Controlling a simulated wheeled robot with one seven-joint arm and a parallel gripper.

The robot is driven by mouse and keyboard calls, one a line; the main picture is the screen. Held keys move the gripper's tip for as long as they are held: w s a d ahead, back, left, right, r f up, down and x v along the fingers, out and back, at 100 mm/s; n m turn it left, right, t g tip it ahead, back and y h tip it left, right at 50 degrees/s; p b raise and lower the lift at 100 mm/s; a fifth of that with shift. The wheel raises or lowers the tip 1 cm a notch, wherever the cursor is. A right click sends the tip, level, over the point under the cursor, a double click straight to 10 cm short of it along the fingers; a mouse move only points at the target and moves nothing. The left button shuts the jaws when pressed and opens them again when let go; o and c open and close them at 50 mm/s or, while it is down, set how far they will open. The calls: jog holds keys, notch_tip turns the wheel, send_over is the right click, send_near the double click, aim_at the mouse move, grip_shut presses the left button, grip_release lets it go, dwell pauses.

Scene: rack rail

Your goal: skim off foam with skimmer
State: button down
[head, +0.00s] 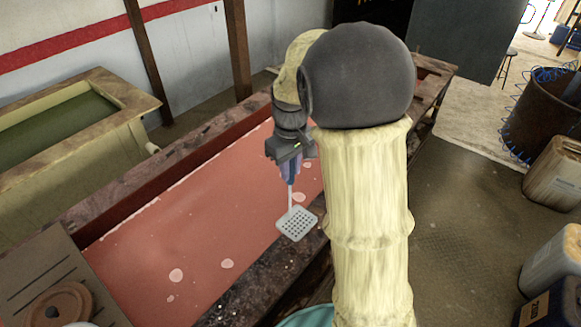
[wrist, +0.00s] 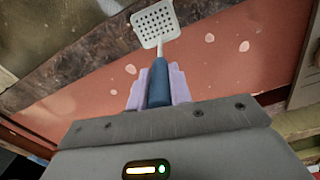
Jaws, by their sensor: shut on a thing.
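My gripper (head: 289,170) is shut on the blue handle of the skimmer; it also shows in the wrist view (wrist: 158,85). The skimmer (head: 297,223) has a pale, square, perforated head, seen in the wrist view too (wrist: 155,22). In the head view its head appears over the near rim of the vat (head: 262,284); I cannot tell its height. The vat holds red liquid (head: 200,225). Pale foam patches (head: 176,275) float on it, with another nearby (head: 227,264) and some close to my gripper (head: 299,197). My arm hides part of the vat's right end.
A second vat with green liquid (head: 55,128) stands at the left. A board with a round wooden lid (head: 58,303) lies at the lower left. A teal container (head: 308,317) shows partly at the bottom. A barrel (head: 543,108) and jugs (head: 556,262) stand right; floor between (head: 460,200) is clear.

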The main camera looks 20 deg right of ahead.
jog(key=shift+r+p, duration=1.15)
jog(key=shift+r, duration=0.3)
jog(key=shift+w+f, duration=0.1)
